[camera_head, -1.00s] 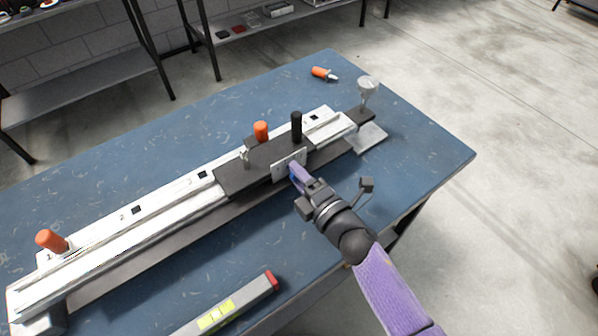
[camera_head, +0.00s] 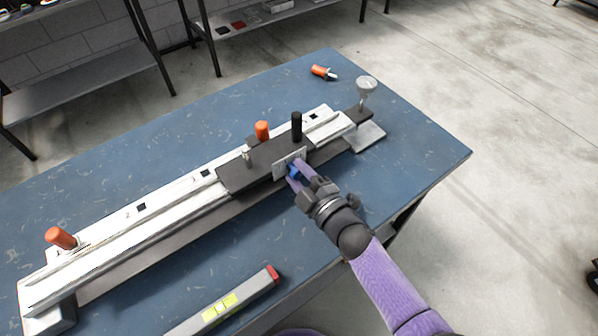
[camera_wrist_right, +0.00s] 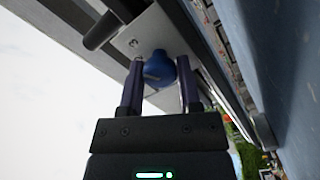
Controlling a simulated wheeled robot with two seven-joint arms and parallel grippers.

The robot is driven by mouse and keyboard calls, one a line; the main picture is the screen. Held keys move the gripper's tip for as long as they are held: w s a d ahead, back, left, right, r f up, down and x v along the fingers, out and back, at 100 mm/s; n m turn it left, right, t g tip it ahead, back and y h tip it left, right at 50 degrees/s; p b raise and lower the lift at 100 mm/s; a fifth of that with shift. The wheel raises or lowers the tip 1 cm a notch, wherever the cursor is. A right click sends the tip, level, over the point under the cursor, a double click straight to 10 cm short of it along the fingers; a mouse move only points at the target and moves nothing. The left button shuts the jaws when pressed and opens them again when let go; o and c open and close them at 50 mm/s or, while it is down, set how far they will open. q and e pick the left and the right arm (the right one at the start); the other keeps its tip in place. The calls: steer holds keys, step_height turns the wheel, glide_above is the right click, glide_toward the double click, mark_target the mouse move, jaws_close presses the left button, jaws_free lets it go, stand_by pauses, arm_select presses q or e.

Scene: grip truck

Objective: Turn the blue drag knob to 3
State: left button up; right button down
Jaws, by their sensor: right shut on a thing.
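The blue drag knob (camera_wrist_right: 158,66) sits on a light metal plate (camera_wrist_right: 128,42) on the side of the dark carriage (camera_head: 240,173). In the head view only a bit of blue (camera_head: 293,171) shows between the fingers. My right gripper (camera_head: 294,173) reaches the plate from the front. In the right wrist view its two fingers (camera_wrist_right: 158,78) stand on either side of the knob, shut on it. A pale mark shows on the knob's near face. A small mark on the plate, up and left of the knob, is too small to read. My left gripper is out of view.
The carriage rides on a long white rail (camera_head: 130,225) across the blue table (camera_head: 390,165). Orange knobs (camera_head: 60,238), a black post (camera_head: 296,126) and a round-topped stand (camera_head: 366,88) rise from it. A grey level (camera_head: 240,298) lies in front; an orange-handled tool (camera_head: 320,72) lies behind.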

steer(key=shift+f, duration=0.1)
stand_by(0.3)
steer(key=c, duration=0.6)
jaws_free()
steer(key=p+v, duration=0.2)
steer(key=v, duration=0.8)
